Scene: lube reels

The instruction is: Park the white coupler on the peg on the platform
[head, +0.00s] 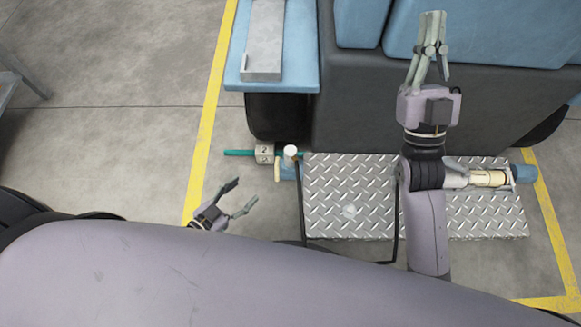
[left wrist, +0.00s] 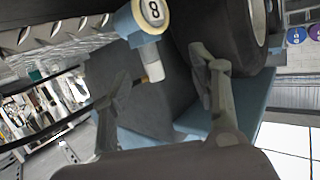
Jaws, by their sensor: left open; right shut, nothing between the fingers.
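A white round-topped cylinder (head: 290,152), which looks like the white coupler, stands at the left edge of the platform by a small blue block (head: 288,171). A dark hose runs down beside it. The platform (head: 450,215) is silver diamond plate. A small pale round spot (head: 349,211) on it may be the peg from above; I cannot tell. My left gripper (head: 239,196) is open and empty, left of and below the cylinder, apart from it. The left wrist view shows a pale cylinder end (left wrist: 153,71) beyond the open fingers. My right gripper (head: 433,15) is shut and empty, above the dark machine.
A blue shelf (head: 302,50) holds a metal tray. A disc marked 8 (left wrist: 153,12) shows in the wrist view.

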